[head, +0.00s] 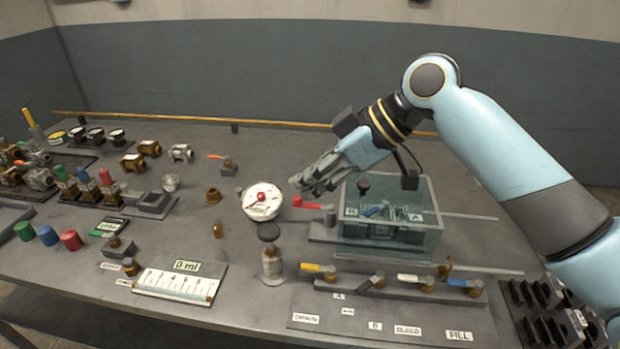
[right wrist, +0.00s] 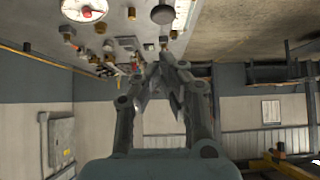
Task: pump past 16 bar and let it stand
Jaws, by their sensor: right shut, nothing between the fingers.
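A round white gauge (head: 262,201) with a red centre stands mid-table; its reading is too small to tell. In the right wrist view a white dial with a red centre (right wrist: 85,10) shows at the top left. A black round knob (head: 268,231) tops a small metal cylinder (head: 272,264) in front of the gauge. A red-handled valve (head: 312,203) sits right of the gauge. A clear tank (head: 432,225) with a black knob (head: 363,184) stands further right. My right gripper (head: 302,185) is shut and empty, above the red handle and apart from the table. My left gripper is out of view.
A row of lever valves (head: 399,284) lies in front of the tank, above labels such as FILL (head: 459,335). A white scale with a "0 ml" display (head: 187,266) lies front left. Colored caps and fittings crowd the left side. A bare strip lies along the back.

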